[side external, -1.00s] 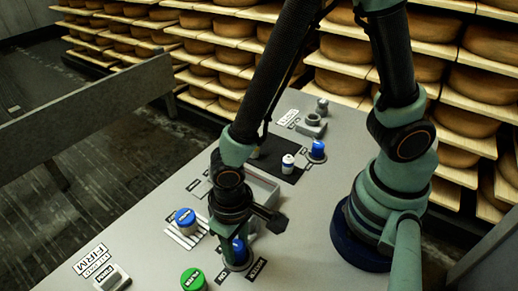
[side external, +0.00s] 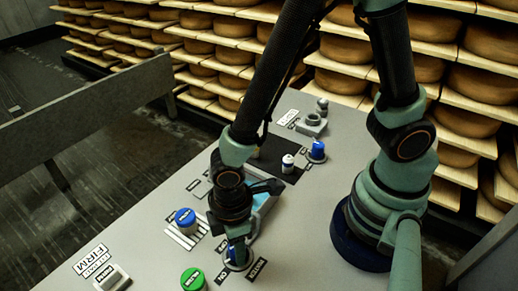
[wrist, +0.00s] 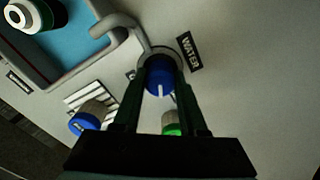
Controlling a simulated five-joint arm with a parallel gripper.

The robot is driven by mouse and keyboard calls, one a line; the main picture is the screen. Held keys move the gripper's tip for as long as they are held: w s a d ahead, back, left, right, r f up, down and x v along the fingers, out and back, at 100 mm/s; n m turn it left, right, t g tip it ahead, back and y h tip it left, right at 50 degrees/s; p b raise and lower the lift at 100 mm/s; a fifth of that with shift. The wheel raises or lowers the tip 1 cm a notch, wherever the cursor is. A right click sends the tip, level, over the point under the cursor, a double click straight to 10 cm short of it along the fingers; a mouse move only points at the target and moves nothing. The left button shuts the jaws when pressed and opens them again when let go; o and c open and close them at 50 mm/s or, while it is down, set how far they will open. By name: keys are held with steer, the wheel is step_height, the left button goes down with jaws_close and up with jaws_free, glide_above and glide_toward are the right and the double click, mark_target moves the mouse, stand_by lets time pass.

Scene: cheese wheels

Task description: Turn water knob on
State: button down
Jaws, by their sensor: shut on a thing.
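The blue water knob (wrist: 160,80) has a white pointer line and sits in a grey round base beside a black WATER label (wrist: 189,50). In the side view the knob (side external: 238,254) is partly hidden by my gripper. My gripper (wrist: 160,72) points down at the panel and is shut on the knob, with one dark finger on each side of it. A curved grey spout (wrist: 122,27) reaches over a basin (wrist: 70,72). The inside of the basin is blue.
A green button (side external: 193,280) and a blue-topped knob (side external: 185,217) stand close to my gripper. A small white bottle (side external: 288,163) and another blue knob (side external: 317,150) are farther back. The panel's right front area is clear.

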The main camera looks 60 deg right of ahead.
steer(key=shift+n, duration=2.3)
steer(key=shift+c, duration=2.2)
jaws_free()
steer(key=shift+r, duration=0.1)
step_height(320, 180, up, 12)
